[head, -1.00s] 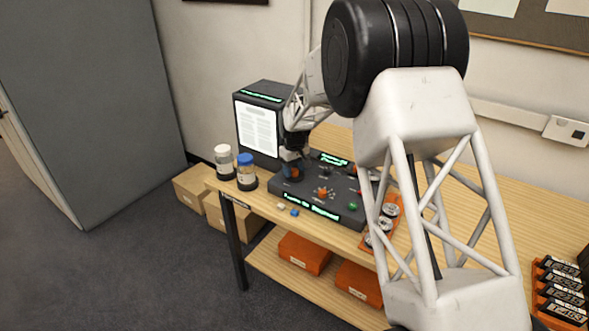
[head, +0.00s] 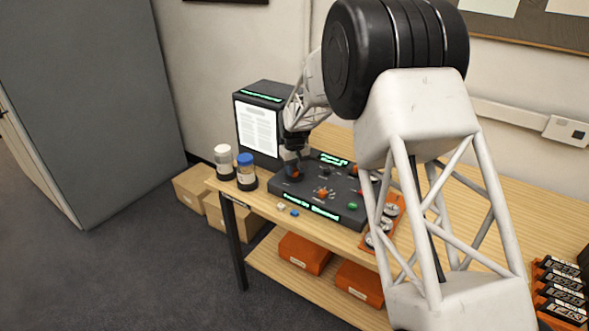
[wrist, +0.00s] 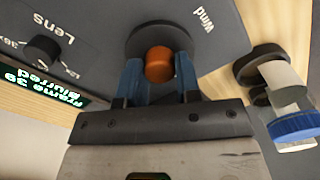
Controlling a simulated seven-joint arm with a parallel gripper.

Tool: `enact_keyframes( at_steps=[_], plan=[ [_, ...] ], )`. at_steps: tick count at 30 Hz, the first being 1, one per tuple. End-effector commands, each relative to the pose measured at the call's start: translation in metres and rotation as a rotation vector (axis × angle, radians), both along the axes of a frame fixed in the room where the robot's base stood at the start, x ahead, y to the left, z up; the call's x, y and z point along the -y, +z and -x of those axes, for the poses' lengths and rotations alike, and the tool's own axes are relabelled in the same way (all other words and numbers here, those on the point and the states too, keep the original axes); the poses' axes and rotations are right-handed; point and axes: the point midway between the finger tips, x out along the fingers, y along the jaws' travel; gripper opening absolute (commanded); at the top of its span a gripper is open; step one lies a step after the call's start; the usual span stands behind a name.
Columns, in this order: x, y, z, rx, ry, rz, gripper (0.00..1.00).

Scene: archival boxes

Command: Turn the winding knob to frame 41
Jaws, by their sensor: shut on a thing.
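The winding knob (wrist: 160,64) is orange-brown, on a dark round base beside the label "Wind" in the wrist view. My gripper (wrist: 160,75) is shut on it, one blue finger on each side. In the head view my gripper (head: 295,166) is at the left end of the dark control panel (head: 312,201), and the knob is mostly hidden by it. The panel's green display (wrist: 32,82) reads "Frame 39" and "Blurred" in the wrist view, partly cut off at the edge.
The Lens knob (wrist: 42,49) is on the same panel. A white-capped jar (head: 224,161) and a blue-capped jar (head: 246,172) stand left of the panel. Orange controls and a green button (head: 352,206) are to the right.

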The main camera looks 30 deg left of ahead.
Motion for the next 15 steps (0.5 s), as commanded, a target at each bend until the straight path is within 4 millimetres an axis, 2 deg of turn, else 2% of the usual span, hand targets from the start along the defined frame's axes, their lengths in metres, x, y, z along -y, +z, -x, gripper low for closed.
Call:
enact_keyframes(
  at_steps=[15],
  plan=[
    [0.0001,0.0004,0.0004,0.000,-0.395,0.000,0.07]
  ],
)
